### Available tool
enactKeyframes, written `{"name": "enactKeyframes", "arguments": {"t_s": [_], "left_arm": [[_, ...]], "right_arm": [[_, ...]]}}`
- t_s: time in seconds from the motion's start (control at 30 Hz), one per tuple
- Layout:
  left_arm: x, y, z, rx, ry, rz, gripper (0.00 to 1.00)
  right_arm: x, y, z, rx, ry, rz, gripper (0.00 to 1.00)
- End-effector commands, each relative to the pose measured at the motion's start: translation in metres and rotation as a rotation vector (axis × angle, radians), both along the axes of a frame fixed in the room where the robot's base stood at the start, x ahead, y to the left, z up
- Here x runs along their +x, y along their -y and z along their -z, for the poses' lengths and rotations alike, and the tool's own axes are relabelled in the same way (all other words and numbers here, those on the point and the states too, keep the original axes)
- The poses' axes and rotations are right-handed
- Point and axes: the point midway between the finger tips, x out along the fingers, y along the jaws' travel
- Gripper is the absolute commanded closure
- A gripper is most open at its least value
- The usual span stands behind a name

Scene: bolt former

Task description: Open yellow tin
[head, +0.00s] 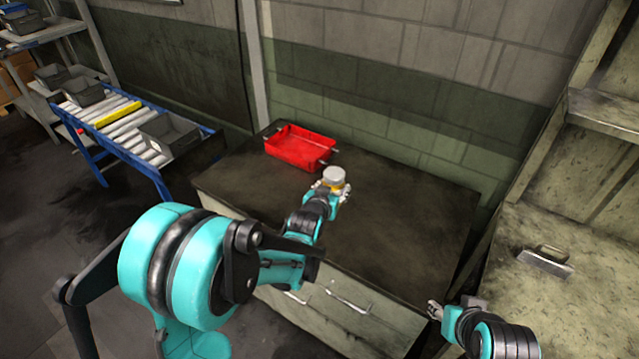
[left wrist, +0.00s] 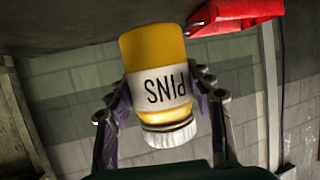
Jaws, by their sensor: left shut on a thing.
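The yellow tin (left wrist: 155,47) has a white label reading PINS and a ribbed white lid (left wrist: 170,134). It appears upside down in the left wrist view, with the lid toward the bottom of the picture. In the head view the lid (head: 334,174) faces up and the lid is on the tin. My left gripper (head: 333,188) is shut on the tin, one finger on each side of its body. I cannot tell whether the tin's base touches the cabinet top. My right gripper (head: 436,309) is at the lower right, away from the tin; its fingers are too small to read.
A red tray (head: 300,158) sits on the dark cabinet top (head: 410,220), left of and behind the tin. The cabinet top right of the tin is clear. A metal handled object (head: 546,260) lies on the right bench (head: 590,300). A roller conveyor (head: 125,122) stands at the left.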

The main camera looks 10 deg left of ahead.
Motion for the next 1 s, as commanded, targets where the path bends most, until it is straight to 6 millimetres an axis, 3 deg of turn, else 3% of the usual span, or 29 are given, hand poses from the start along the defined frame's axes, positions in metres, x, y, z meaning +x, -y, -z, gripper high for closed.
{"name": "enactKeyframes", "arguments": {"t_s": [0.2,0.47,0.5,0.7,1.0], "left_arm": [[-0.008,0.016,-0.011,0.0,0.001,0.001,0.9],[-0.009,0.017,-0.011,-0.001,0.001,0.0,0.9],[-0.009,0.017,-0.011,-0.001,0.001,0.0,0.51],[-0.009,0.017,-0.011,-0.001,0.001,0.0,1.0],[-0.014,0.016,-0.011,0.0,0.0,-0.01,1.0]], "right_arm": [[0.0,0.0,-0.006,0.0,0.0,0.0,0.6],[0.0,0.0,-0.006,0.0,0.0,0.0,0.6],[0.0,0.0,-0.006,0.0,0.0,0.0,0.6],[0.0,0.0,-0.006,0.0,0.0,0.0,0.6],[0.0,0.0,-0.006,0.0,0.0,0.0,0.6]]}}
